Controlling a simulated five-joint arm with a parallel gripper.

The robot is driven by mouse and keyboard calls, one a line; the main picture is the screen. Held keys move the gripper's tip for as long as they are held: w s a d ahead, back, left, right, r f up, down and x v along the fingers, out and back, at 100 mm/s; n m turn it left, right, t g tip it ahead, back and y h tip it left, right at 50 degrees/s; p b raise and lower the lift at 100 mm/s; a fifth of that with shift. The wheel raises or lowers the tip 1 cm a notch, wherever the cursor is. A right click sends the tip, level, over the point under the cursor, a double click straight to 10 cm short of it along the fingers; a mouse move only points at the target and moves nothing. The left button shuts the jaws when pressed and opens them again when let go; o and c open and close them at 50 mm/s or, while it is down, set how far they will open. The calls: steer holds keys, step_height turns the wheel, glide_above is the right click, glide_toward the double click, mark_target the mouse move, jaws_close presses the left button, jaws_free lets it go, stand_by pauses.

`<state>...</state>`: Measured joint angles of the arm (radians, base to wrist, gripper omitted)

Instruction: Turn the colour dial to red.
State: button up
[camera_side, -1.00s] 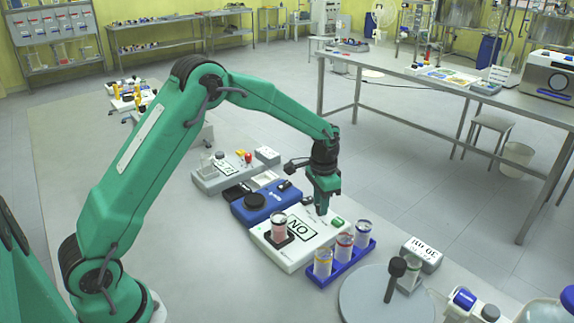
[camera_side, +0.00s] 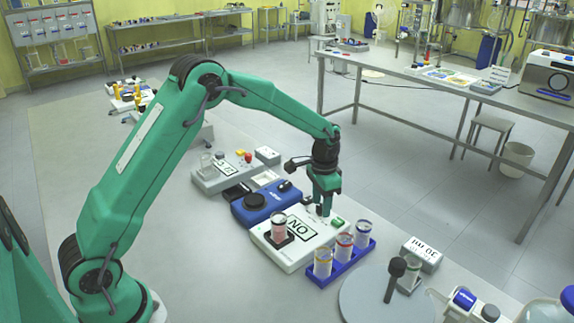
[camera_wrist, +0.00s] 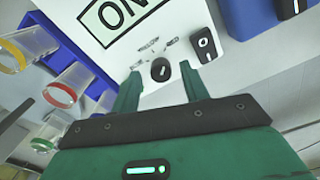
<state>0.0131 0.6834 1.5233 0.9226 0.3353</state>
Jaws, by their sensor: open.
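The colour dial (camera_wrist: 160,69) is a small black round knob with a white pointer mark, on the white unit (camera_side: 275,252). In the wrist view its pointer tilts slightly; the small labels around it are too blurred to read. My gripper (camera_side: 325,213) points down over the unit's far right part and hides the dial in the side view. In the wrist view my gripper (camera_wrist: 159,76) is open, with one finger on each side of the dial. I cannot tell whether the fingers touch it. The unit's display (camera_wrist: 115,15) reads ON.
A vial of reddish liquid (camera_side: 279,229) stands on the white unit. A blue device (camera_side: 264,208) stands behind. A black rocker switch (camera_wrist: 203,45) is near the dial.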

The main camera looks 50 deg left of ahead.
mark_target(320, 206)
steer(key=shift+r, duration=3.75)
steer(key=shift+r, duration=0.1)
steer(key=shift+s+r, duration=0.2)
steer(key=s+r+n+t, duration=0.1)
steer(key=s+r+t, duration=0.1)
steer(key=s+r, duration=0.65)
steer(key=s+r+n+t, duration=0.2)
steer(key=s+r, duration=0.3)
steer(key=s, duration=0.7)
steer(key=s+f+n+t, duration=0.1)
steer(key=s+f, duration=0.1)
steer(key=s, duration=0.7)
steer(key=shift+s+a+f, duration=0.15)
steer(key=shift+s+a, duration=0.2)
steer(key=shift+c, duration=0.5)
